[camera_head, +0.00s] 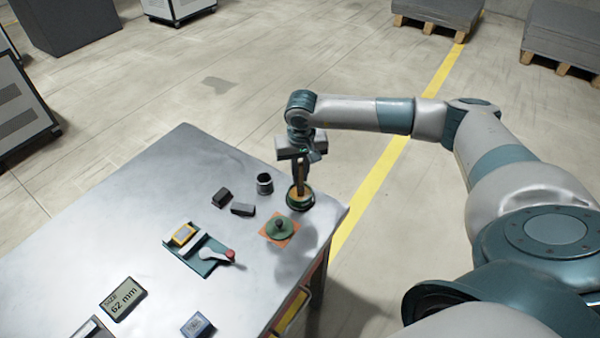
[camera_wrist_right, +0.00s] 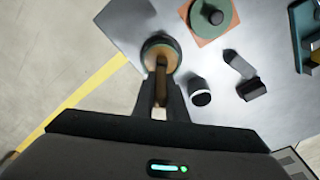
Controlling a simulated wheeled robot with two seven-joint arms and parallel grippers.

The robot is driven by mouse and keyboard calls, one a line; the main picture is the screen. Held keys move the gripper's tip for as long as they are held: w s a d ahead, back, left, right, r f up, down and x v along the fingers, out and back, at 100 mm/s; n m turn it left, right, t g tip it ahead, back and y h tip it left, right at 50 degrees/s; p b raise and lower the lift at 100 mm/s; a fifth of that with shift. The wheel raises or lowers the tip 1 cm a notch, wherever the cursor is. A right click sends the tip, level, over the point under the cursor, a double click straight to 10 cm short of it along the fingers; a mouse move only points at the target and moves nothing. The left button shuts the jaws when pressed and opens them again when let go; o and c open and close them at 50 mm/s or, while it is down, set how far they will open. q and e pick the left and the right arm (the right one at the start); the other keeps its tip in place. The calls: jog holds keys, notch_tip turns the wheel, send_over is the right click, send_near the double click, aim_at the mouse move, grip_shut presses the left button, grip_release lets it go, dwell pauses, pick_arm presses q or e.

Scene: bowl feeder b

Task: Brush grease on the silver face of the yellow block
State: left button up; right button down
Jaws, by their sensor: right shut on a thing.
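The yellow block (camera_head: 184,235) sits in a green fixture (camera_head: 205,262) on the metal table, and a pale face shows on it. The fixture has a lever with a red knob (camera_head: 230,254). My right gripper (camera_head: 301,165) is shut on the upright wooden handle of a brush (camera_head: 301,181) above a round green grease pot (camera_head: 300,200) near the table's right corner. The brush's lower end is in the pot's opening, and its bristles are hidden. The right wrist view also shows the handle (camera_wrist_right: 161,75) between the fingers, over the pot (camera_wrist_right: 158,44). My left gripper is not in view.
A green round lid with a knob (camera_head: 280,229) lies on an orange square left of the pot. A dark cup (camera_head: 265,184) and two dark blocks (camera_head: 242,209) stand nearby. A "62 mm" sign (camera_head: 123,298) and a blue box (camera_head: 197,326) are toward the front. The table's left part is clear.

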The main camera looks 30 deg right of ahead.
aim_at(300, 162)
jog(key=shift+r+p, duration=0.35)
jog(key=shift+r, duration=0.6)
jog(key=shift+r+p, duration=0.75)
jog(key=shift+r, duration=1.75)
jog(key=s+a+r+n+b, duration=0.2)
jog(key=s+a+r+b, duration=0.2)
jog(key=a, duration=0.4)
jog(key=s+a+r+n+b, duration=0.2)
jog(key=s+a+r+b, duration=0.1)
jog(key=a, duration=0.5)
jog(key=shift+s+r+n+y+b, duration=0.35)
jog(key=shift+s+r, duration=0.1)
jog(key=shift+s, duration=0.45)
